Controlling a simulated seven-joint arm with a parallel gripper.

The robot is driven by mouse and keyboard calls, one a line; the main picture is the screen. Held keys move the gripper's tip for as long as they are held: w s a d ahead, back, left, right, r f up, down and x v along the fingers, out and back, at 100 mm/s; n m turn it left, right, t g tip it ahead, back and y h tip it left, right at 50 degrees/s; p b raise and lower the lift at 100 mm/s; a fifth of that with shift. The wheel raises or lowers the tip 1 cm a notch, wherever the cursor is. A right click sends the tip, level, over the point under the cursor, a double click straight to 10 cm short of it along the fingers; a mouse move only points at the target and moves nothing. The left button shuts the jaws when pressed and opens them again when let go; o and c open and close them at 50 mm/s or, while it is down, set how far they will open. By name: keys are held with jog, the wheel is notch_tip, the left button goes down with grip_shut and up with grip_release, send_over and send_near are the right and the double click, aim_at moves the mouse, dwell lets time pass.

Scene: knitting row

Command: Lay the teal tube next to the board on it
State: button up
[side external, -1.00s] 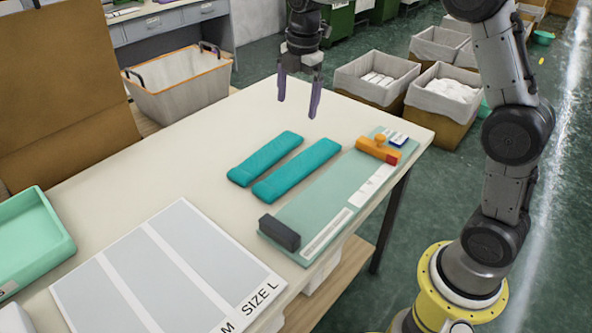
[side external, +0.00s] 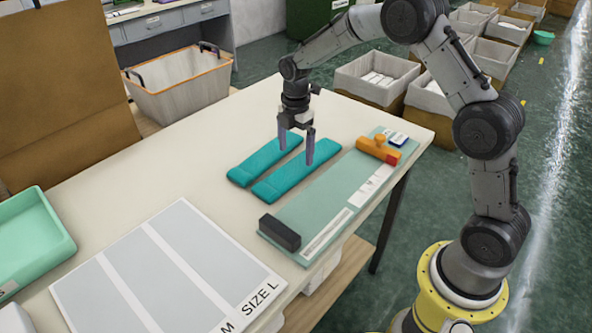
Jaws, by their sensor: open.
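Two teal tubes lie side by side on the table. The one next to the board (side external: 284,184) is nearer to it, and the other tube (side external: 259,163) lies to its left. The pale green board (side external: 318,207) lies to the right, with a dark block (side external: 280,232) at its near end and an orange piece with a knob (side external: 378,151) at its far end. My gripper (side external: 296,154) points down, open and empty, with its fingers over the far part of the tubes. I cannot tell whether the fingertips touch them.
A white sheet marked SIZE L (side external: 150,262) lies at the front of the table, with a mint tray (side external: 32,238) at its left. A lined basket (side external: 182,85) stands behind the table. Table left of the tubes is clear.

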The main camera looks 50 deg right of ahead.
aim_at(296, 167)
notch_tip(296, 167, down, 5)
jog(key=shift+s+a+r, duration=0.1)
jog(key=shift+s, duration=0.05)
jog(key=c, duration=1.1)
